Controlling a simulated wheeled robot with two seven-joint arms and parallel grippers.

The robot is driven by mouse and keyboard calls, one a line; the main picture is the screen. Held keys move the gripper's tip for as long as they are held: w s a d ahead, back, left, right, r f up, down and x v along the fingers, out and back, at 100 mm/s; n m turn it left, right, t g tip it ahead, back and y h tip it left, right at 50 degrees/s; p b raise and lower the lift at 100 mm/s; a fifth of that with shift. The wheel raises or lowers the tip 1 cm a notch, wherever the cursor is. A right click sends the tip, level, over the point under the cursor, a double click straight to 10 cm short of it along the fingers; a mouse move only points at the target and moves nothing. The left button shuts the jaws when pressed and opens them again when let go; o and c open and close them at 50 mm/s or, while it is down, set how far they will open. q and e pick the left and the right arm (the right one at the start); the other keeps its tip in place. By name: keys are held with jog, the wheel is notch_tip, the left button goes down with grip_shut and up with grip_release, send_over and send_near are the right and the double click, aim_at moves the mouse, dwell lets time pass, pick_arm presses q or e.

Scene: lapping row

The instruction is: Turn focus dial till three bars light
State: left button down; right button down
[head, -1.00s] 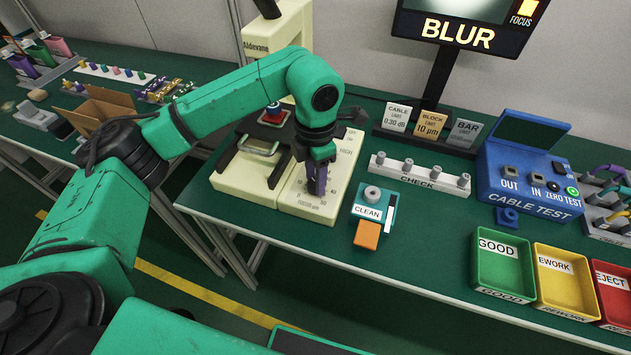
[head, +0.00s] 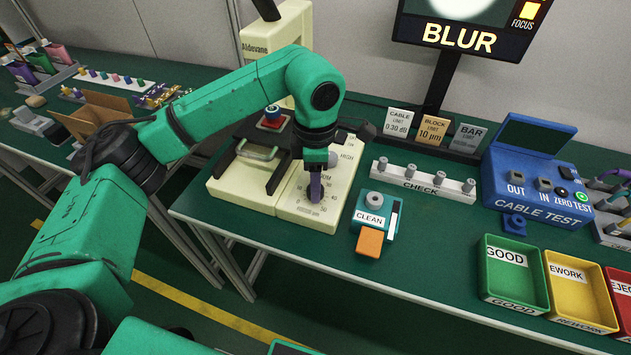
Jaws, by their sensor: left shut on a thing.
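The cream microscope base (head: 232,192) stands on the green bench, with a sloped panel (head: 300,222) marked with a focus scale. The monitor (head: 460,37) at the top reads BLUR in bright letters. My right gripper is not in view.
Right of the panel stand a teal CLEAN block (head: 370,205) and a white CHECK rack (head: 425,183). The blue cable tester (head: 535,195) is farther right, with the green GOOD bin (head: 513,275) and other bins in front. A grey knob (head: 334,158) sits close behind the fingers.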

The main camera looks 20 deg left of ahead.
pick_arm(q)
jog(key=shift+w+r, duration=0.1)
jog(key=shift+r, duration=0.05)
jog(key=shift+c, duration=2.1)
grip_release()
notch_tip(320, 180, up, 14)
jog(key=p, duration=0.1)
jog(key=shift+r, duration=0.25)
